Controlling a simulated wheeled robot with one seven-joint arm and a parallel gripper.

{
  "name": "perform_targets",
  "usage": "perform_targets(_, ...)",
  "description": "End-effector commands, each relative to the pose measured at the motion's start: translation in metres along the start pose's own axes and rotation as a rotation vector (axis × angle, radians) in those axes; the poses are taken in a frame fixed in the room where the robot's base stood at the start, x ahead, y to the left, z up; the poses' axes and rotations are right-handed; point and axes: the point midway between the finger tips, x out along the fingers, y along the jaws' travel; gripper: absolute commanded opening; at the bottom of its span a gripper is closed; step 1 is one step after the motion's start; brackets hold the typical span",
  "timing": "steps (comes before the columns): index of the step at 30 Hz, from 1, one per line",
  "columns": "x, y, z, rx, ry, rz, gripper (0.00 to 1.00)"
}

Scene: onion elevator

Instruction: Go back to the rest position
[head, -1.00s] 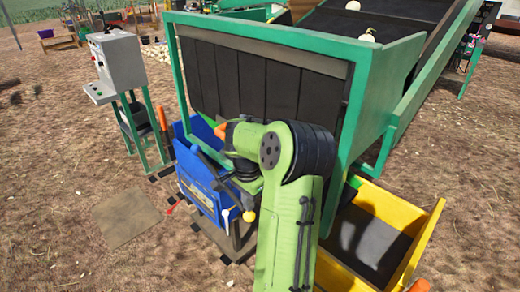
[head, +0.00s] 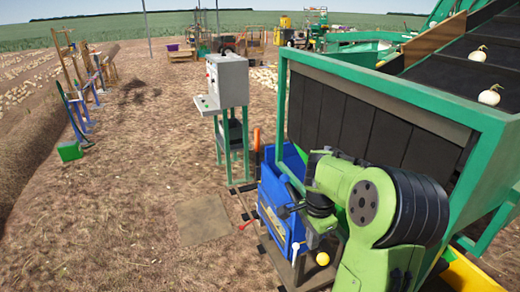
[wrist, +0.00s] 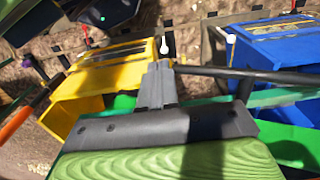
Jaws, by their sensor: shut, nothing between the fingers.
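My green and black arm reaches up from the bottom right of the head view, in front of the elevator's hopper. My gripper (wrist: 157,82) shows in the wrist view with its grey fingers together and nothing between them. In the head view the arm's wrist end is over the blue box (head: 268,195), and the fingertips are hard to make out there. In the wrist view, a yellow box (wrist: 72,100) lies left of the fingers and a blue box (wrist: 275,60) right of them.
The green-framed hopper (head: 375,95) stands close behind my arm. Two onions lie on the dark belt (head: 450,65) at upper right. A grey control box (head: 228,80) stands on green legs left of the hopper. A yellow bin (head: 465,275) is at lower right. Open ground lies left.

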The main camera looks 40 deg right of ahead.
Motion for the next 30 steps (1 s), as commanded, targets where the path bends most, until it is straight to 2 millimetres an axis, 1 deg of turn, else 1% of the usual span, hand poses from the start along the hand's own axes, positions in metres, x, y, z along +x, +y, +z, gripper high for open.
perform_targets(5, -0.001, 0.000, 0.001, -0.005, 0.002, 0.000, 0.00)
perform_targets(7, -0.006, -0.001, 0.009, -0.055, 0.023, 0.001, 0.00)
perform_targets(8, -0.011, -0.001, 0.017, -0.100, 0.041, 0.001, 0.00)
perform_targets(10, -0.027, 0.001, 0.042, -0.253, 0.101, -0.001, 0.00)
perform_targets(11, -0.035, 0.003, 0.056, -0.336, 0.131, -0.004, 0.00)
perform_targets(12, -0.047, 0.008, 0.074, -0.453, 0.172, -0.011, 0.00)
perform_targets(14, -0.064, 0.020, 0.102, -0.631, 0.226, -0.029, 0.00)
perform_targets(15, -0.074, 0.030, 0.120, -0.749, 0.258, -0.047, 0.00)
perform_targets(17, -0.088, 0.048, 0.146, -0.929, 0.300, -0.086, 0.00)
perform_targets(18, -0.095, 0.062, 0.163, -1.051, 0.322, -0.120, 0.00)
perform_targets(20, -0.103, 0.086, 0.184, -1.233, 0.346, -0.184, 0.00)
perform_targets(21, -0.106, 0.101, 0.197, -1.347, 0.355, -0.231, 0.00)
perform_targets(24, -0.106, 0.132, 0.217, -1.579, 0.359, -0.344, 0.00)
perform_targets(25, -0.106, 0.139, 0.221, -1.631, 0.357, -0.372, 0.00)
perform_targets(27, -0.104, 0.149, 0.228, -1.715, 0.353, -0.419, 0.00)
perform_targets(30, -0.103, 0.155, 0.231, -1.759, 0.349, -0.442, 0.00)
